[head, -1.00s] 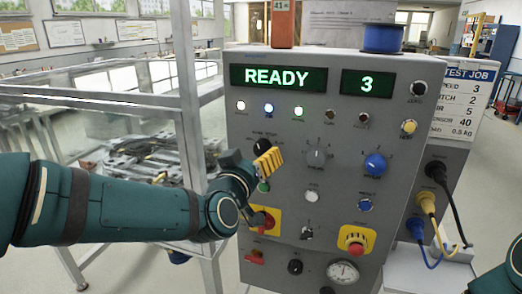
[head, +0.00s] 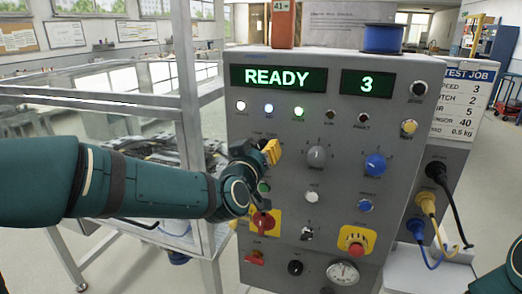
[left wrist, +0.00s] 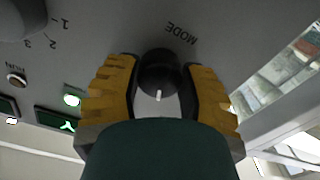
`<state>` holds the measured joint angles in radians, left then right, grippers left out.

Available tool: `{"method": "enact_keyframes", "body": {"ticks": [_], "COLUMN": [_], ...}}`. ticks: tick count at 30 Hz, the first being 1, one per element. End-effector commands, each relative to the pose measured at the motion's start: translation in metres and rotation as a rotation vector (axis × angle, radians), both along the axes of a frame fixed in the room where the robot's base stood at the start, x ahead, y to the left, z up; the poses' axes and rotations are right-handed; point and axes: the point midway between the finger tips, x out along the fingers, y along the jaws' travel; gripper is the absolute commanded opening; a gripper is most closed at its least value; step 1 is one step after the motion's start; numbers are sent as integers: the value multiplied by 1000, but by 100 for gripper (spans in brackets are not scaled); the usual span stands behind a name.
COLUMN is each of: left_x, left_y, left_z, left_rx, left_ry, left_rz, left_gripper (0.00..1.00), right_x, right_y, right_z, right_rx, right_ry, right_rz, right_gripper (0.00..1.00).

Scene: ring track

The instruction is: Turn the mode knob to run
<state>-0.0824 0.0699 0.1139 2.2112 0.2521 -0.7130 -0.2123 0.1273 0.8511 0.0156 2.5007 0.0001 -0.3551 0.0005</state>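The mode knob (left wrist: 160,72) is round and black with a white pointer mark, beside the MODE lettering on the grey panel (left wrist: 228,22). In the left wrist view the mark points toward the bottom of the picture, away from that lettering. My left gripper (left wrist: 160,85) has yellow-padded fingers, one on each side of the knob, with narrow gaps seeming to remain. In the head view this gripper (head: 268,150) is at the panel's upper left and mostly hides the knob. The knob's position labels cannot be read.
A red rotary switch on a yellow plate (head: 262,223) sits just below my left gripper. Grey (head: 316,157) and blue (head: 375,164) knobs and a red emergency button (head: 356,247) are to the right. The display (head: 278,78) reads READY. A metal frame (head: 190,100) stands left.

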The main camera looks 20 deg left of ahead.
Motion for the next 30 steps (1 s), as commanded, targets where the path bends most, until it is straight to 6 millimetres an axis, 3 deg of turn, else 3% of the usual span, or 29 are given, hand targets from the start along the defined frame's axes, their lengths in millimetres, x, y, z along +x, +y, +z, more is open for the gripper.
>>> {"method": "enact_keyframes", "body": {"ticks": [14, 30], "left_x": [0, 0], "left_y": [0, -1], "left_z": [2, 4], "left_rx": [146, 640], "left_ry": [-10, -29], "left_rz": [1, 2], "left_gripper": [5, 5], "right_x": [-1, -3], "right_y": [0, 0], "right_z": [3, 15], "right_rx": [0, 1], "right_ry": [1, 7], "right_rz": [0, 2], "right_gripper": [0, 0]}}
